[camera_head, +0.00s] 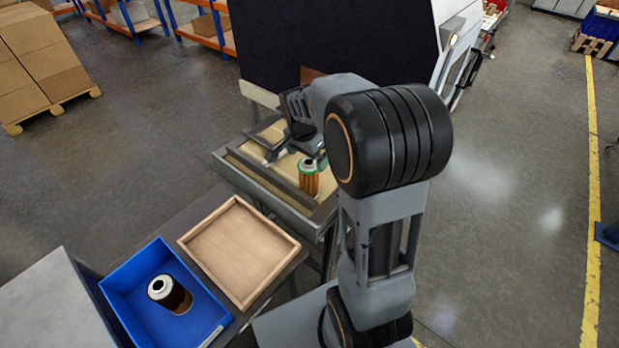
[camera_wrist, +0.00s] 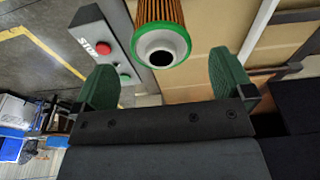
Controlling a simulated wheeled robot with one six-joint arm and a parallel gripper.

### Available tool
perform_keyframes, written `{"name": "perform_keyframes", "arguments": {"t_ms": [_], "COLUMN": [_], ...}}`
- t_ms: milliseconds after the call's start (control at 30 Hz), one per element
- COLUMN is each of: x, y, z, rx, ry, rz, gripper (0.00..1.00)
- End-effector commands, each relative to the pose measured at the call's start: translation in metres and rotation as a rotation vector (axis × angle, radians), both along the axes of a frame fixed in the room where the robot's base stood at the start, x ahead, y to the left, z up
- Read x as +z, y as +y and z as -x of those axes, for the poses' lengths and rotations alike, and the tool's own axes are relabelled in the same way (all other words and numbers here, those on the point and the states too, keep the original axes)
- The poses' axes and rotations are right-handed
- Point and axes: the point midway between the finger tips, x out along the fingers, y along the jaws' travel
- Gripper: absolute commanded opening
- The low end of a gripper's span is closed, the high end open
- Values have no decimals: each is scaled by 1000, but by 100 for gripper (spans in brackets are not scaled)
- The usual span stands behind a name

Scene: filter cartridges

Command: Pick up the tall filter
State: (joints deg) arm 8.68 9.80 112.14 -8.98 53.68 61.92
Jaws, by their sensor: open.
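A filter with orange-brown pleats and a green end cap (camera_head: 309,177) stands upright on the machine's tan bed in the head view. In the wrist view the filter (camera_wrist: 160,44) shows its green rim and dark centre hole, lying ahead of and between my green fingertips. My gripper (camera_wrist: 168,82) is open and empty, its two fingers wide apart. In the head view my gripper (camera_head: 298,140) is just above and behind the filter, partly hidden by my arm. I cannot tell for certain which is taller.
The blue bin (camera_head: 122,290) and an empty wooden tray (camera_head: 240,250) are at the lower left. Dark rails (camera_head: 262,177) edge the machine bed. A grey control box with red and green buttons (camera_wrist: 108,45) is near my left finger in the wrist view.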

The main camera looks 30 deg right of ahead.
Motion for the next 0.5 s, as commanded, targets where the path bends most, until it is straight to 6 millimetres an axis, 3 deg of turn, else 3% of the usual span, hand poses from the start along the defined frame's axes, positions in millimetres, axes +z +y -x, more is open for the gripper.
{"name": "perform_keyframes", "arguments": {"t_ms": [267, 500], "x": [-16, -47], "y": [-2, -6], "z": [-1, -3], "rx": [1, 1], "ry": [1, 4], "rz": [0, -1], "gripper": [99, 99]}}
